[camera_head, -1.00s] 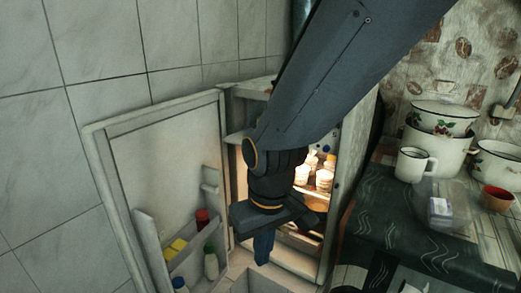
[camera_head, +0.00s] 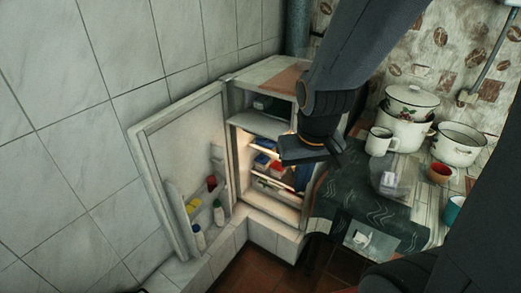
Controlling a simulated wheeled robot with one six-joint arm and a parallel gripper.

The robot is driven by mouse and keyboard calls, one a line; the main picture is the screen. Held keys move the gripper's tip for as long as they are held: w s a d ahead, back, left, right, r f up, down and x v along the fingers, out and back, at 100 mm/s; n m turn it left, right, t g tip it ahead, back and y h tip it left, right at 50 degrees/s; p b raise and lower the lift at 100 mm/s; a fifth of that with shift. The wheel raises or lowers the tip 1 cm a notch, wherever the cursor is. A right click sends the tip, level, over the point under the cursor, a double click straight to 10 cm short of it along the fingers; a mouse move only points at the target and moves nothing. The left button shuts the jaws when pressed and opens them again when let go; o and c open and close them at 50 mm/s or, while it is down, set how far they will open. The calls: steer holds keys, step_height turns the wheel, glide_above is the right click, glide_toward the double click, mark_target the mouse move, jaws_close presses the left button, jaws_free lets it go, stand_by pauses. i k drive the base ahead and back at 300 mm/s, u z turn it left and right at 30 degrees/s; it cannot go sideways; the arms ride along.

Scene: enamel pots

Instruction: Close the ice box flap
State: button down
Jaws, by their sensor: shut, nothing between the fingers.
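The small fridge (camera_head: 263,207) stands open against the tiled wall, its door (camera_head: 185,140) swung out to the left. Its ice box (camera_head: 275,107) is the dark compartment at the top, and its front looks open. A pale panel (camera_head: 262,125) lies along its lower edge; I cannot tell whether this is the flap. My gripper (camera_head: 301,180) points down in front of the right side of the fridge opening, below the ice box and apart from it. Its fingers are shut and empty. My gripper hides part of the lit shelves.
Bottles (camera_head: 219,212) stand in the door shelf on the left. Food boxes (camera_head: 262,162) sit on the lit shelves. Tiled floor (camera_head: 255,270) lies below.

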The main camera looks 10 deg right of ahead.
mark_target(262, 126)
steer(key=k, duration=0.25)
steer(key=u, duration=1.4)
steer(key=i, duration=0.8)
steer(key=z, duration=2.2)
